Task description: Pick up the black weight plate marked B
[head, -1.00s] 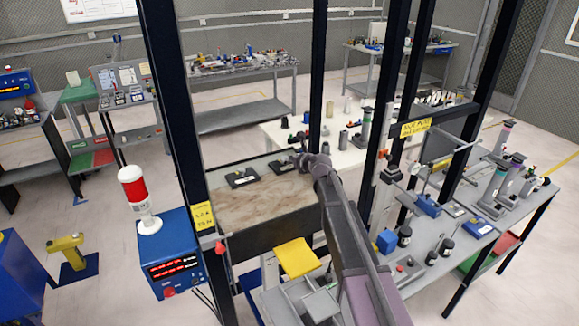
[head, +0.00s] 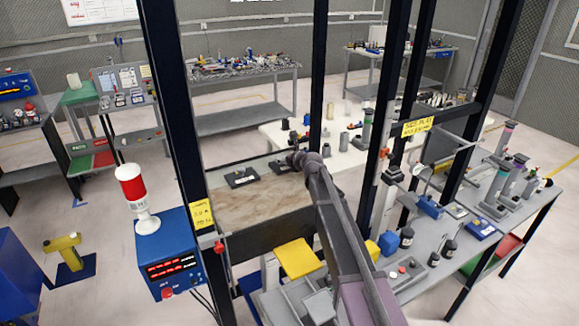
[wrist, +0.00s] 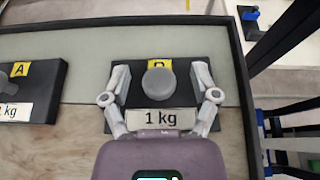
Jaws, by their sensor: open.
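The black weight plate marked B (wrist: 182,95) lies in the wrist view with a grey round knob (wrist: 159,83) on top, a "1 kg" label and a yellow tag partly hidden by the knob. My gripper (wrist: 159,76) is open, its two fingers on either side of the knob, with a gap to it on each side. Whether the fingers touch the plate cannot be told. A second black plate marked A (wrist: 45,80) lies to the left and also shows in the head view (head: 241,178). In the head view, my arm partly covers plate B (head: 281,167).
The plates lie on a tray-like surface (head: 260,205) with a dark raised rim (wrist: 238,65). Dark upright posts (head: 173,110) frame it. A blue box with a red display (head: 170,255) stands at left. A grey bench (head: 440,250) with tools is at right.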

